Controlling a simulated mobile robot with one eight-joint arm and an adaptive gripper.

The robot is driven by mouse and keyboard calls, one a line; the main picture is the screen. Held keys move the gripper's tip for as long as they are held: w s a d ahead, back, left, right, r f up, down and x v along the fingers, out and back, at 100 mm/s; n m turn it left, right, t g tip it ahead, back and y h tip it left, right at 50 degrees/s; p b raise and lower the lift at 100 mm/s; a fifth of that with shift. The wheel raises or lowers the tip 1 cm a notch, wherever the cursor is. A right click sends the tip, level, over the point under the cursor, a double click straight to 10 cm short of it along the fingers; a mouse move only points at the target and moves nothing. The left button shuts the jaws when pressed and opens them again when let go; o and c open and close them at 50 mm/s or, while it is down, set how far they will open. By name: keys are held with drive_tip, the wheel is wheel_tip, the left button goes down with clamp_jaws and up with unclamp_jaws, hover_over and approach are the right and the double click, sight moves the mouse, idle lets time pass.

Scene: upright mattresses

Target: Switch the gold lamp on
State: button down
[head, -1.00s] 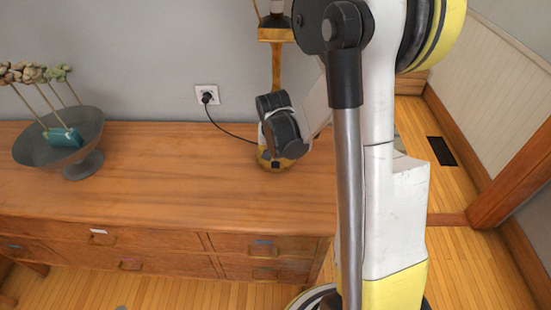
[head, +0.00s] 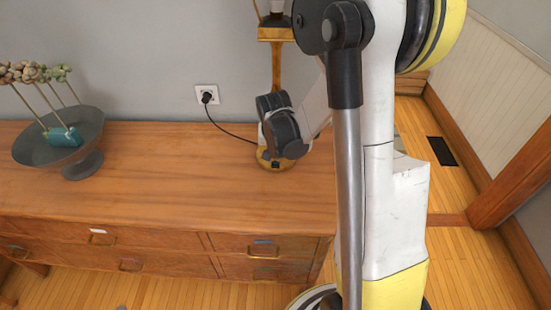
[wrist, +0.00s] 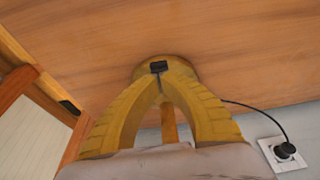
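The gold lamp (head: 277,70) stands upright on the wooden dresser by the wall. Its top is cut off in the head view, so I cannot tell whether it is lit. Its round gold base (head: 263,163) is partly behind my wrist. A small black switch (wrist: 158,67) sits on the base in the wrist view and also shows in the head view (head: 275,164). My gripper's yellow fingers (wrist: 160,88) meet at their tips just in front of the switch, with nothing seen between them. I cannot tell whether they touch it. The lamp's stem shows between the fingers.
The dresser top (head: 170,185) is clear left of the lamp. A grey bowl (head: 85,150) with a teal block and stems stands at the far left. The lamp's black cord runs to a wall socket (head: 207,95). A wooden-framed wall is at right.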

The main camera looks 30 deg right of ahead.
drive_tip(key=shift+f+b, duration=1.3)
drive_tip(key=shift+f, duration=0.1)
idle(0.4)
idle(0.4)
drive_tip(key=shift+r+p, duration=1.75)
drive_tip(key=shift+r, duration=0.75)
drive_tip(key=s+a+r+n+t+b, duration=0.2)
drive_tip(key=s+a+r+n, duration=0.2)
drive_tip(key=s+a+r, duration=0.6)
drive_tip(key=s+a+r+n+t+y+b, duration=0.1)
drive_tip(key=s+a+r+n+t+y, duration=0.1)
drive_tip(key=s+a, duration=0.3)
drive_tip(key=shift+s+r+n, duration=0.4)
drive_tip(key=shift+s+r, duration=0.45)
drive_tip(key=shift+s, duration=0.25)
